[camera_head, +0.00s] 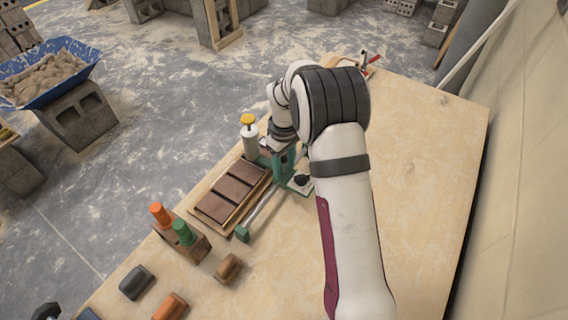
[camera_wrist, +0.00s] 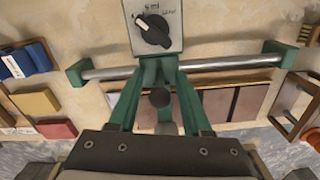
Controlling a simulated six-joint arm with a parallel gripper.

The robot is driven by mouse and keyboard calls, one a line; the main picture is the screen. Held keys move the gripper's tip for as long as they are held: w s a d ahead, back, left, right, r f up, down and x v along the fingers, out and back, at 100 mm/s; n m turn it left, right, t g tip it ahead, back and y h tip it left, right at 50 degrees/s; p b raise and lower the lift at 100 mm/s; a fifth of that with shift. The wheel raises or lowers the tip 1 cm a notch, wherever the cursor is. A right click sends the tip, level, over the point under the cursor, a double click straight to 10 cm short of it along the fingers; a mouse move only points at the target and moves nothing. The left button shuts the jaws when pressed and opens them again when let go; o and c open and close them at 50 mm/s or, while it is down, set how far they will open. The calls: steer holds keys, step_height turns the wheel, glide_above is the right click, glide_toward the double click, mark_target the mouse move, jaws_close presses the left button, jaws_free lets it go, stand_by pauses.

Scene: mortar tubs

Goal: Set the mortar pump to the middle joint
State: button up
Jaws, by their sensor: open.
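A pale dial panel (camera_wrist: 155,20) with a black knob (camera_wrist: 152,33) shows at the top of the wrist view. A white mark on the knob points up and left; the small printed labels around it are hard to read. In the head view the panel (camera_head: 301,187) sits beside a metal rail, partly hidden by my arm. My gripper (camera_wrist: 160,70) has green fingers, open and empty, with tips close below the panel in the picture. In the head view my gripper (camera_head: 284,163) is over the rail area. I cannot tell whether it touches anything.
The metal rail (camera_wrist: 115,72) has green end blocks. Orange and green handled tools (camera_head: 170,226) stand at the left edge. The table's right side (camera_head: 425,170) is clear.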

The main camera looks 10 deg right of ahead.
jaws_close()
stand_by(1.3)
